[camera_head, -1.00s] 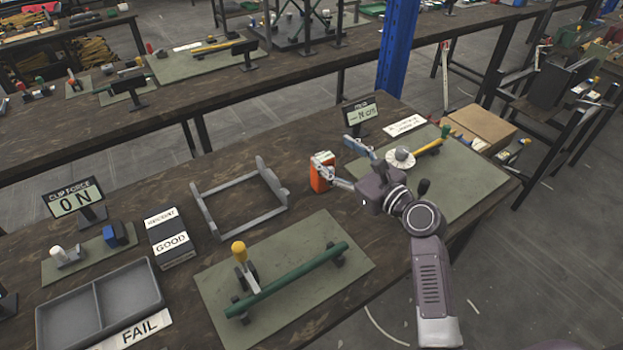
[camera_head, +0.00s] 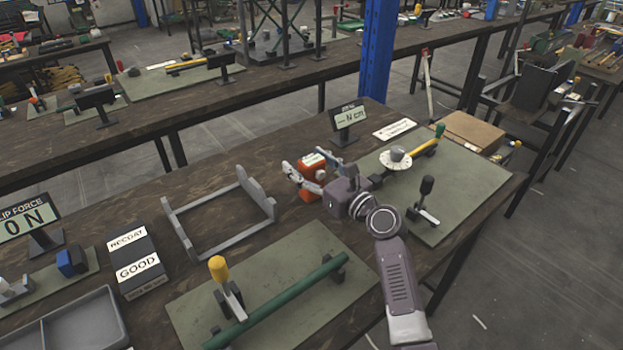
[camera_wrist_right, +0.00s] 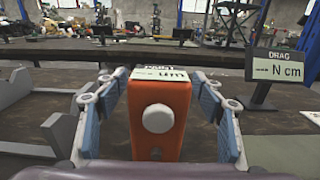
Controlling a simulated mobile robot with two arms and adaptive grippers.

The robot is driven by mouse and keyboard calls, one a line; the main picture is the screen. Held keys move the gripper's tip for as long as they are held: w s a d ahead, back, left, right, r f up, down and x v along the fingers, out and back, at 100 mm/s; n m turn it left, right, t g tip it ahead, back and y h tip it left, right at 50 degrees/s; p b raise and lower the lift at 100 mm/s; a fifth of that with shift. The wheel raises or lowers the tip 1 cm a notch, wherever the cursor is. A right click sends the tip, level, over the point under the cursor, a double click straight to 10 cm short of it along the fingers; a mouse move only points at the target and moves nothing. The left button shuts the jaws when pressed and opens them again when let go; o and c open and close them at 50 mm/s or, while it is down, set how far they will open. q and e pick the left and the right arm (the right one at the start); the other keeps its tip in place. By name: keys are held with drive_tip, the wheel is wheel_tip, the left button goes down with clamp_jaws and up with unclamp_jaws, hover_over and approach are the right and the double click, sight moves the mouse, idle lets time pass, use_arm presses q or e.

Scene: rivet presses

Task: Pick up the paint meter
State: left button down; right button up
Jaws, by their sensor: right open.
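The paint meter is an orange box with a round pale knob and a small labelled display on top. It stands upright on the dark wooden bench in the head view (camera_head: 308,189) and fills the middle of the right wrist view (camera_wrist_right: 160,125). My right gripper (camera_head: 306,172) is open around the meter. In the right wrist view, its blue-grey fingers (camera_wrist_right: 155,95) stand one on each side of the orange body, with a narrow gap still visible beside it. The fingers partly hide the meter in the head view. My left gripper is not in view.
A grey frame (camera_head: 189,246) stands left of the meter. The drag display (camera_head: 348,117) is behind it. A green mat (camera_head: 470,183) with a white disc and clamp lies right. Another mat (camera_head: 205,300) with a green tube lies in front.

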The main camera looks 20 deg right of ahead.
drive_tip(key=x, duration=0.3)
drive_tip(key=shift+w+a, duration=0.1)
drive_tip(key=shift+w, duration=0.1)
drive_tip(key=shift+c, duration=0.2)
drive_tip(key=c, duration=1.5)
clamp_jaws()
